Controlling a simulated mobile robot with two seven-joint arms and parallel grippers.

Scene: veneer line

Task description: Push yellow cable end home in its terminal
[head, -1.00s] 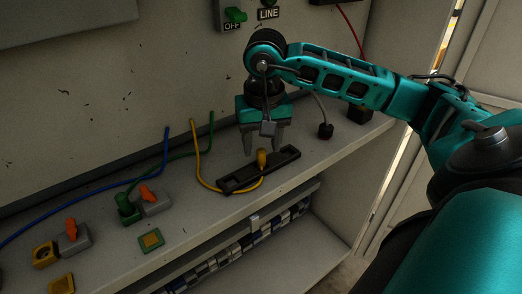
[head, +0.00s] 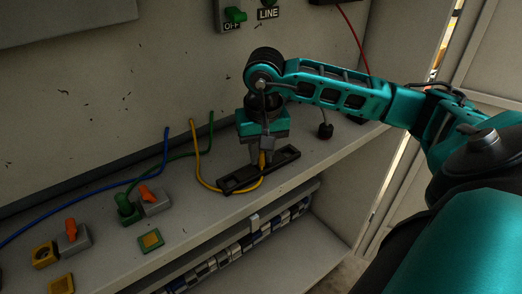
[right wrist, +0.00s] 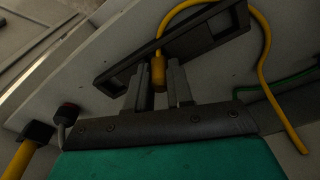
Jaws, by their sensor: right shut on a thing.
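The yellow cable end (head: 262,160) stands upright at the black holder (head: 236,184), a long tray-like piece on the shelf. My right gripper (head: 263,162) points down over the holder and is shut on the yellow cable end. In the right wrist view the yellow cable end (right wrist: 158,72) sits between the two fingers (right wrist: 158,88), with the holder (right wrist: 118,77) just beyond. The yellow cable (head: 196,150) loops from the back wall to the end. My left gripper is not in view.
A blue cable (head: 90,205) and a green cable (head: 200,143) run along the shelf at the back. A black knobbed piece (head: 325,131) stands right of the gripper.

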